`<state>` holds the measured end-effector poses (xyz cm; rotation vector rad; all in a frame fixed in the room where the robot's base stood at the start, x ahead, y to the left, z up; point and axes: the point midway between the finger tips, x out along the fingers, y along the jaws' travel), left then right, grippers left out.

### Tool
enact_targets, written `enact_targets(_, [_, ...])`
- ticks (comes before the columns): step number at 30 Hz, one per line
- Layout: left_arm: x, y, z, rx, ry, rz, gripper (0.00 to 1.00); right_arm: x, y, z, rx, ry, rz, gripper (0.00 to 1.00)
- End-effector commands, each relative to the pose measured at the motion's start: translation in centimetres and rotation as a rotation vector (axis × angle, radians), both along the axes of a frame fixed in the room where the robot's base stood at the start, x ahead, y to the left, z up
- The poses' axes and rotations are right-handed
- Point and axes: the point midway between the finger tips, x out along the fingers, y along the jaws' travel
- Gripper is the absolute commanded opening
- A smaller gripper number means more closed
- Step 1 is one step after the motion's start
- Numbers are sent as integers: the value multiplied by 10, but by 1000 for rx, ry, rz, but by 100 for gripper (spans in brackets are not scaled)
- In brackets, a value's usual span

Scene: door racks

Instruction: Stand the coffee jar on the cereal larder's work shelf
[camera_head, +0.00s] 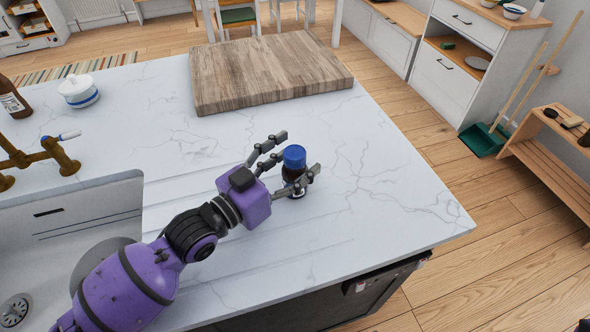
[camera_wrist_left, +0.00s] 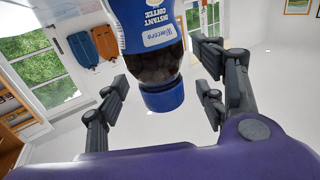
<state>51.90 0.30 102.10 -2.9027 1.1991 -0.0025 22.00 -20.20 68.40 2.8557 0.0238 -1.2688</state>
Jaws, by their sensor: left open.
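The coffee jar (camera_head: 294,158), dark with a blue lid, stands upright on the white marble counter. My left gripper (camera_head: 300,154) is open, with its fingers spread on either side of the jar near the lid. In the left wrist view the jar (camera_wrist_left: 150,40) appears upside down, with its blue "Instant Coffee" label and lid, between the open fingers (camera_wrist_left: 165,95); gaps show beside the lid.
A wooden board (camera_head: 270,72) lies behind the jar. A sink (camera_head: 90,200) with a brass tap (camera_head: 40,160), a white-and-blue pot (camera_head: 78,92) and a brown bottle (camera_head: 12,98) are at left. A white cabinet (camera_head: 460,75) and wooden rack (camera_head: 550,150) stand right, beyond open floor.

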Motion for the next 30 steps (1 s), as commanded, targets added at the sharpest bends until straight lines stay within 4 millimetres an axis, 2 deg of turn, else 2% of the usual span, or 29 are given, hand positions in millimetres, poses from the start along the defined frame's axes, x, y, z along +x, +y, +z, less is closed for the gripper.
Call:
enact_targets(8, [3,-3,-1,1,1,0,64,-5,-1,-2,-3,10,4,0])
enact_targets(23, [3,-3,0,-1,1,-1,2,-5,-4,-2,-8,9,7,0])
enact_targets(30, [3,-3,2,-1,1,-1,1,-5,-4,-2,-8,8,5,0])
